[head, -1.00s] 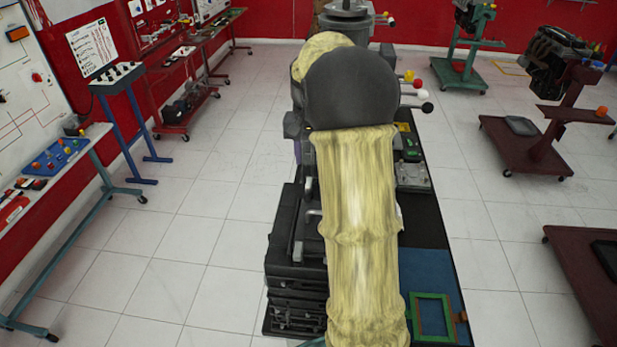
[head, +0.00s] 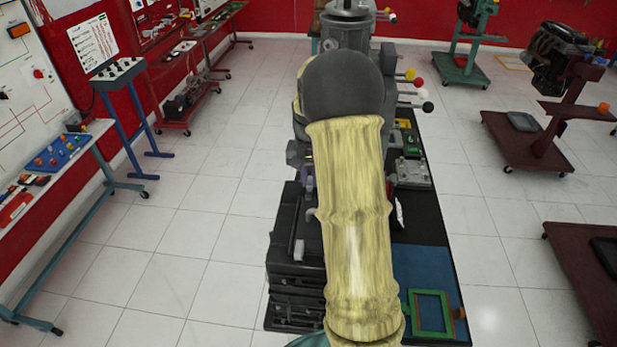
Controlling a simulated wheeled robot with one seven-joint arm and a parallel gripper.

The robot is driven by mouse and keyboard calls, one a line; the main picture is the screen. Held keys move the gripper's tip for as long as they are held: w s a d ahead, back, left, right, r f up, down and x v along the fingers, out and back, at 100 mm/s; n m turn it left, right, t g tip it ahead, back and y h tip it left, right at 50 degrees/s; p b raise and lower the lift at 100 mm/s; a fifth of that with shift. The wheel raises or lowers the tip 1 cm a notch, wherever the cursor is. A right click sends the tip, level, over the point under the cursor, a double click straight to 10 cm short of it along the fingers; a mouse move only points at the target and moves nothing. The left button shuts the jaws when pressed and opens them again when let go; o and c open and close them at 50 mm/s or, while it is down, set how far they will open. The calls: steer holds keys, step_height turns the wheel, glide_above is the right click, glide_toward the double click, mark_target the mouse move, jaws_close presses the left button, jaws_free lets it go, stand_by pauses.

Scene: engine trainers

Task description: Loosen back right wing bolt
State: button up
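The back right wing bolt cannot be made out in the head view. My own arm, in a pale yellow cover with a dark round joint, fills the middle of the picture and hides much of the bench behind it. My gripper is not visible. A dark grey machine (head: 296,255) stands on the bench, partly behind my arm. Whether my gripper touches anything there cannot be seen.
A black bench top (head: 427,215) runs along the right of my arm, with a blue mat (head: 420,265) and a green frame (head: 432,313) at its near end. Levers with red, white and black knobs (head: 427,107) stick out at the right. Tiled floor (head: 215,240) lies open on the left.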

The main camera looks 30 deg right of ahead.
jaws_close()
steer(key=shift+a+n, duration=0.1)
steer(key=shift+n, duration=0.4)
steer(key=n, duration=0.2)
steer(key=shift+n, duration=0.3)
steer(key=n, duration=0.5)
steer(key=n+p, duration=0.1)
steer(key=n, duration=0.3)
steer(key=shift+s+r+n, duration=0.1)
steer(key=shift+n, duration=0.3)
steer(key=n+p, duration=0.1)
steer(key=n, duration=0.3)
steer(key=shift+n, duration=0.4)
steer(key=o, duration=0.8)
jaws_free()
